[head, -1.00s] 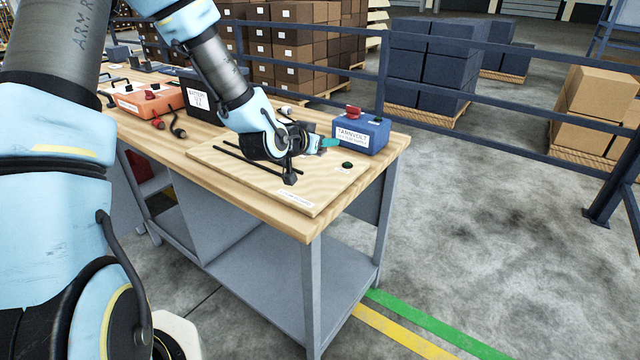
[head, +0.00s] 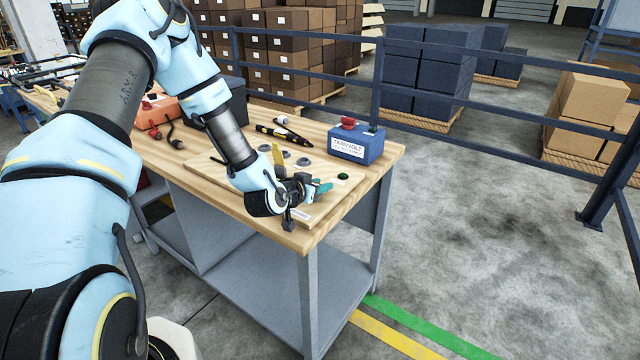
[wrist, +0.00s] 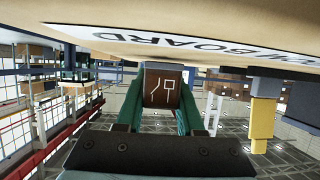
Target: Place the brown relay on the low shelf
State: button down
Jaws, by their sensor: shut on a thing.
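The brown relay (wrist: 162,85) with white markings is held between the teal fingers of my gripper (wrist: 161,100) in the wrist view. In the head view my gripper (head: 322,188) is above the front right part of the wooden board, close to the bench's front edge. I cannot make out the relay there. The low shelf (head: 250,290) is the bare grey panel under the bench top, below my gripper.
The board (head: 205,168) carries a yellow block (head: 278,155) and several dark round parts. A blue box (head: 357,147) stands behind at the right. A bench leg (head: 309,305) borders the shelf's front corner. The shelf's front is open.

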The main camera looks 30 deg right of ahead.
jog(key=shift+f, duration=0.1)
jog(key=shift+f, duration=0.15)
jog(key=c, duration=0.5)
grip_release()
